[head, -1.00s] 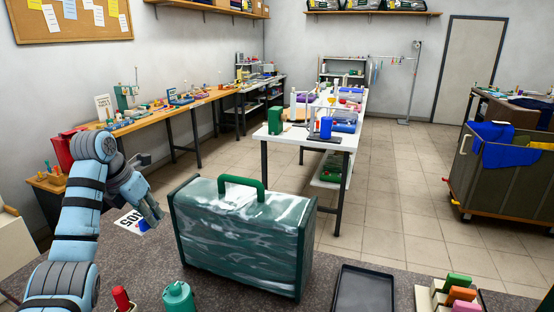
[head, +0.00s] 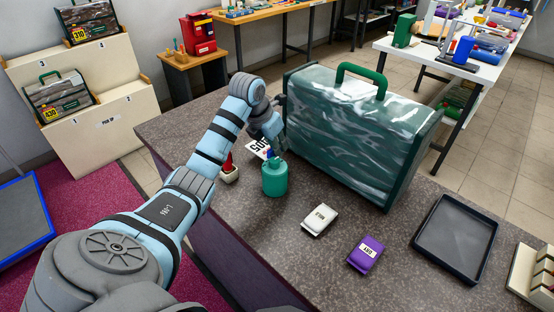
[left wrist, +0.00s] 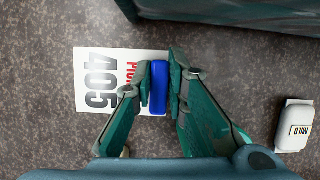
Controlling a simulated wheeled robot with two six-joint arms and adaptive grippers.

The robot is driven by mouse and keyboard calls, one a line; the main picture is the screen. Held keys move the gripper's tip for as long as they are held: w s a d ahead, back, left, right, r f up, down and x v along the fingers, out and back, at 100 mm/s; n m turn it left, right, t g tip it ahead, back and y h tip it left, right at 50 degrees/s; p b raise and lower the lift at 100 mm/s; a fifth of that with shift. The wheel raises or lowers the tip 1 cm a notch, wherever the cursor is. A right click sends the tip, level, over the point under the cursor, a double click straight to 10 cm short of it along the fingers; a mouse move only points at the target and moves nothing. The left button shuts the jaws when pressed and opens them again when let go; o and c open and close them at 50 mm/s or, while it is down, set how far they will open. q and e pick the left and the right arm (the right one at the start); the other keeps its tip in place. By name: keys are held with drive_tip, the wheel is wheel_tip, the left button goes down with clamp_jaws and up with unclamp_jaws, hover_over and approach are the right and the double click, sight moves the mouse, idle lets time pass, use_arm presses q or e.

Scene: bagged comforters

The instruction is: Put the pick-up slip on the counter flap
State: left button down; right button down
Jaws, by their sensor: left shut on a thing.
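The pick-up slip (head: 258,148) is a white card with a large 405, left of the bagged comforter. It also shows in the left wrist view (left wrist: 90,80), where a blue block (left wrist: 159,88) sits at its right edge. My left gripper (left wrist: 160,90) is shut on the blue block, a finger on each side. I cannot tell whether the slip touches the counter or is held just above it. The grey speckled counter (head: 300,265) fills the foreground; I cannot make out which part is the flap. My right gripper is not in view.
The bagged comforter (head: 350,125) with a green handle stands close right of my left gripper. A teal bottle (head: 274,178) and a red-topped item (head: 229,170) stand near it. White (head: 319,219) and purple (head: 363,253) boxes and a black tray (head: 455,238) lie farther right.

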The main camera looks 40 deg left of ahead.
use_arm(q)
wheel_tip(320, 180, down, 3)
drive_tip(key=shift+s+f, duration=0.1)
drive_tip(key=shift+f, duration=0.4)
drive_tip(key=shift+f, duration=0.1)
drive_tip(key=c, duration=1.6)
unclamp_jaws()
